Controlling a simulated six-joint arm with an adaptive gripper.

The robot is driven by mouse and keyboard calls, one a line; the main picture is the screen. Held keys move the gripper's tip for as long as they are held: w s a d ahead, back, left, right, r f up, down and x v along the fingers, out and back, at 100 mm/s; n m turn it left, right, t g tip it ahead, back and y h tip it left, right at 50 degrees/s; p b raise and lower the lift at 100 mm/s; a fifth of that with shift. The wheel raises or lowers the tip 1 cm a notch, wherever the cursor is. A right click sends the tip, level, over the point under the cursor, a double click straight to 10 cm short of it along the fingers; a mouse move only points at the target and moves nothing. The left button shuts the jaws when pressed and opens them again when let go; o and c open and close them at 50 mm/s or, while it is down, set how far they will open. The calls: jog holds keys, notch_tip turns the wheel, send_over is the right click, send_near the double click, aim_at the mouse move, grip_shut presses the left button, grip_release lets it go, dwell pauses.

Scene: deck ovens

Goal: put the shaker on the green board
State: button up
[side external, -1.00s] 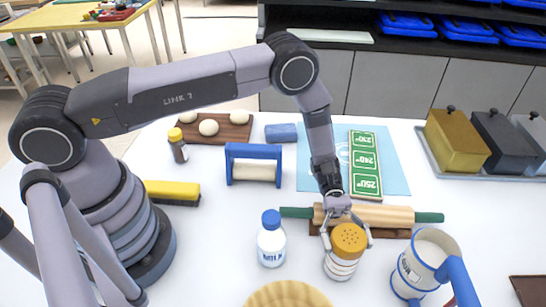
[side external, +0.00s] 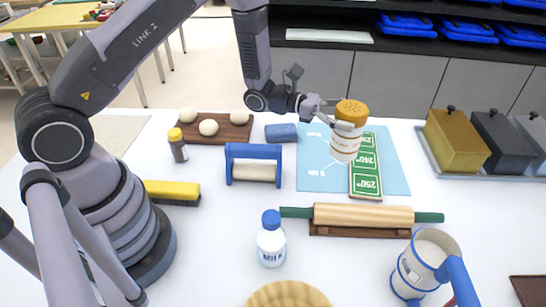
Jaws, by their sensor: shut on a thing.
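The shaker (side external: 347,139) has an orange perforated lid and a white, banded body. My gripper (side external: 330,112) is shut on it near the top, from its left side, and holds it up, slightly tilted. In the picture it overlaps the blue mat and the upper left part of the green board. The green board (side external: 366,184) is a long narrow panel with white-framed temperature labels, lying on the blue mat (side external: 316,178). The shaker hides part of its far end.
A rolling pin (side external: 364,215) on a wooden stand lies in front of the board. A blue-framed roller (side external: 253,164), a milk bottle (side external: 271,240) and a white jug (side external: 420,270) stand around. Lidded tins (side external: 456,143) stand at the right. White table is clear right of the mat.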

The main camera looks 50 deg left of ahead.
jog(key=w+a+n+t+y, duration=0.2)
jog(key=a+n+t, duration=0.1)
jog(key=a+t, duration=0.15)
jog(key=w+d+f, duration=0.2)
jog(key=w+f, duration=1)
jog(key=w, duration=0.1)
jog(key=shift+w+d+f+y, duration=0.2)
jog(key=shift+d+f+y, duration=0.1)
jog(key=shift+f, duration=0.05)
jog(key=shift+f+g, duration=0.1)
jog(key=shift+g, duration=0.15)
jog(key=o, duration=1.2)
jog(key=shift+f, duration=0.1)
